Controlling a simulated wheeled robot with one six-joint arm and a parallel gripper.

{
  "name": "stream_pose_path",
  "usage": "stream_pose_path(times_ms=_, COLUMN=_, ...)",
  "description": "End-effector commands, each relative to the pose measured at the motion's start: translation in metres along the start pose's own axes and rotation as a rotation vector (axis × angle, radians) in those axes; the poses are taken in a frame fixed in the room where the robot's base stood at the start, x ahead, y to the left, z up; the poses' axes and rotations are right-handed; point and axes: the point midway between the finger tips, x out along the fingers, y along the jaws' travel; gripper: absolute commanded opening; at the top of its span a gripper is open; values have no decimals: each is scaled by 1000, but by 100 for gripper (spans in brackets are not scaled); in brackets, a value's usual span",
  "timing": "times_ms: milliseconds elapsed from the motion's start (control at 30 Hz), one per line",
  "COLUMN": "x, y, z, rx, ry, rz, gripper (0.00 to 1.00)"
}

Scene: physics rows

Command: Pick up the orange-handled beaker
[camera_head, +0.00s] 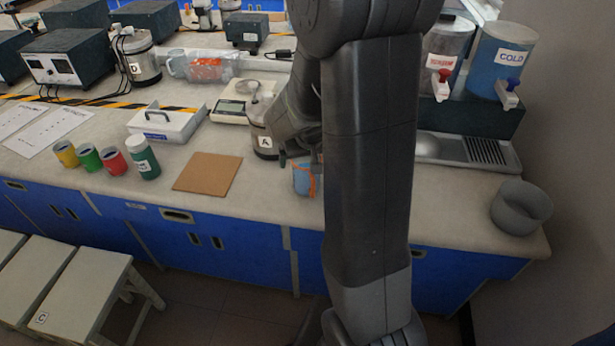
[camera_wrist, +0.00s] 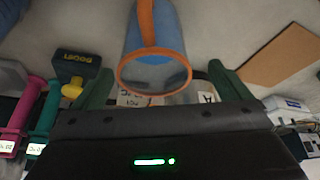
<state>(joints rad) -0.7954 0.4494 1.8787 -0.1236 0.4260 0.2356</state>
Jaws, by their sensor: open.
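The beaker (camera_head: 303,181) is blue with an orange handle and stands on the bench near its front edge, partly behind my arm in the head view. My gripper (camera_head: 299,160) is just above and behind it there. In the wrist view the beaker (camera_wrist: 150,40) shows at the top centre, with its orange rim facing the camera and its orange handle running up its middle. My gripper (camera_wrist: 161,80) is open, with one dark green finger on each side of the beaker's rim. I cannot tell whether the fingers touch it.
A metal canister labelled A (camera_head: 263,140) stands close behind the beaker. A brown board (camera_head: 208,174) lies to its left, with several coloured jars (camera_head: 112,160) beyond. A sink tray (camera_head: 480,150) and a grey bowl (camera_head: 521,207) are at the right. Bare bench lies around the beaker's front.

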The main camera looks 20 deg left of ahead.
Motion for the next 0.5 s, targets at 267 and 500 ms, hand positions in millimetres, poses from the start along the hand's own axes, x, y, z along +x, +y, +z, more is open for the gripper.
stream_pose_path(times_ms=267, x=32, y=7, z=2, rx=1, ry=-4, rz=1, gripper=96)
stream_pose_path(times_ms=500, x=47, y=7, z=2, rx=1, ry=-2, rz=-1, gripper=96)
